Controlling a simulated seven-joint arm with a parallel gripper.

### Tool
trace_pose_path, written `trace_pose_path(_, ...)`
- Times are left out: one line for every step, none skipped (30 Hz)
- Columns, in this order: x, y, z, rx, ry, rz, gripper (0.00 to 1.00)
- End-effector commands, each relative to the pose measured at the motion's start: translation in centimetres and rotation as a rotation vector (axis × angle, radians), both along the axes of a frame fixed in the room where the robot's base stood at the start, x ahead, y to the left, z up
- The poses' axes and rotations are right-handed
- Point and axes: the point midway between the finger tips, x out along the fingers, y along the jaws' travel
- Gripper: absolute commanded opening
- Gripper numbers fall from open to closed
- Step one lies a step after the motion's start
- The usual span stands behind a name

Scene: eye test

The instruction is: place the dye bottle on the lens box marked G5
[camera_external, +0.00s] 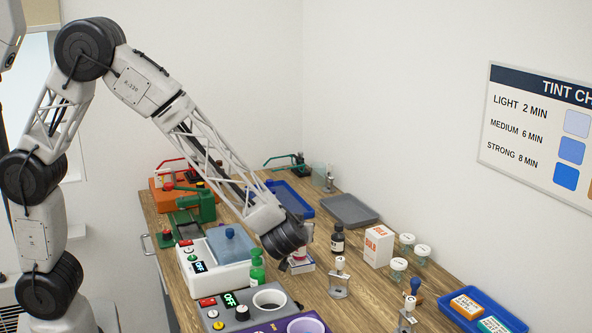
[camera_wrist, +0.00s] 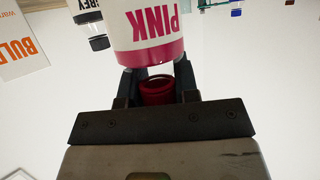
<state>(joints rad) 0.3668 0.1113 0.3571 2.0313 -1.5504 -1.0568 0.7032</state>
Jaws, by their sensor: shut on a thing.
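My gripper (camera_wrist: 156,82) is shut on a dye bottle (camera_wrist: 150,30), white with a pink band and a label reading PINK, gripped at its dark red cap. The label appears upside down in the wrist view. In the external view my gripper (camera_external: 299,247) is low over the bench, and a small white and red object (camera_external: 300,266) shows just under it, mostly hidden by the wrist. An orange-labelled box (camera_external: 466,306) and a green-labelled box (camera_external: 493,325) lie in a blue tray (camera_external: 452,313) at the lower right. I cannot read G5 on either.
A dark bottle (camera_external: 338,240), a white BULB box (camera_external: 378,246) and several white-lidded jars (camera_external: 398,265) stand right of my gripper. A green bottle (camera_external: 257,268) and a white machine (camera_external: 226,262) are left. A grey tray (camera_external: 350,210) lies behind, bare.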

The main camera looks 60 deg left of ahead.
Motion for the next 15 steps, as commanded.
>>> trace_pose_path(0.0,0.0,-0.05,0.0,0.0,0.0,0.02)
trace_pose_path(0.0,0.0,-0.12,0.0,0.0,0.0,0.02)
trace_pose_path(0.0,0.0,-0.21,0.001,0.001,0.0,0.02)
trace_pose_path(0.0,0.0,-0.28,0.001,0.001,0.0,0.02)
trace_pose_path(0.0,0.0,-0.31,0.001,0.001,0.0,0.3)
trace_pose_path(0.0,0.0,-0.29,0.0,0.0,0.0,0.36)
trace_pose_path(0.0,0.0,-0.29,0.0,0.0,0.0,0.41)
trace_pose_path(0.0,0.0,-0.28,0.0,0.0,0.0,0.46)
trace_pose_path(0.0,0.0,-0.28,0.0,0.0,0.0,0.52)
trace_pose_path(0.0,0.0,-0.28,0.0,0.0,0.0,0.54)
trace_pose_path(0.0,0.0,-0.28,0.0,0.0,0.0,0.54)
trace_pose_path(0.0,0.0,-0.28,0.0,0.0,0.0,0.54)
trace_pose_path(0.0,0.0,-0.28,0.0,0.0,0.0,0.54)
trace_pose_path(0.0,0.0,-0.28,0.0,0.0,0.0,0.54)
trace_pose_path(0.0,0.0,-0.28,0.0,0.0,0.0,0.54)
